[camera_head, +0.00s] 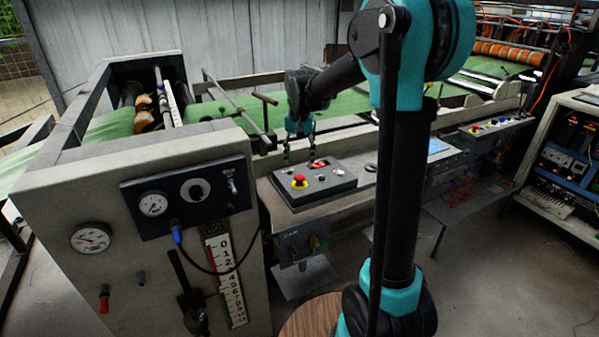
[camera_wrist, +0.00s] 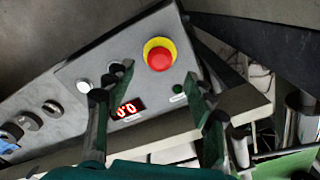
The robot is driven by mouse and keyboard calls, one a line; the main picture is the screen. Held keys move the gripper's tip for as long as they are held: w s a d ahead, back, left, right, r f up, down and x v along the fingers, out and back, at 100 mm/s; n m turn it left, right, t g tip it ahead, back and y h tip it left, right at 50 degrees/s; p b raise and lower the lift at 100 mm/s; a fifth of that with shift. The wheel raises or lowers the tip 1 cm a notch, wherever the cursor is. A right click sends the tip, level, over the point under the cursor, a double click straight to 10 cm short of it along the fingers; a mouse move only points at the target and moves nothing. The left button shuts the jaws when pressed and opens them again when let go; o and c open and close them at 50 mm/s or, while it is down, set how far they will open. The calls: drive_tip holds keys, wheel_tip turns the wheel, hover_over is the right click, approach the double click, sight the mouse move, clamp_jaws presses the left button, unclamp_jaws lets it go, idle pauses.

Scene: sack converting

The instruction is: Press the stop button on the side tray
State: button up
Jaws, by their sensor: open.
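The red stop button (camera_head: 299,180) with a yellow ring sits on the sloped grey control box (camera_head: 335,184) on the side tray. In the wrist view the red button (camera_wrist: 160,55) lies at upper middle, on the grey panel (camera_wrist: 75,72). My gripper (camera_head: 300,158) is above the control box, at its back left, with its fingers pointing down. In the wrist view my gripper (camera_wrist: 157,73) is open, its fingertips on either side of the button's lower part in the picture. Nothing is between the fingers. The fingers look apart from the button.
A lit red display (camera_wrist: 128,108) and a small green button (camera_wrist: 178,89) lie close to the stop button. A white button (camera_wrist: 84,86) and dark knobs (camera_wrist: 28,121) are further left. A gauge cabinet (camera_head: 160,255) stands left of the tray; green sacking (camera_head: 345,130) runs behind.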

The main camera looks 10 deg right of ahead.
sight(300, 176)
drive_tip(key=shift+f, duration=2.6)
drive_tip(key=shift+c, duration=0.6)
clamp_jaws()
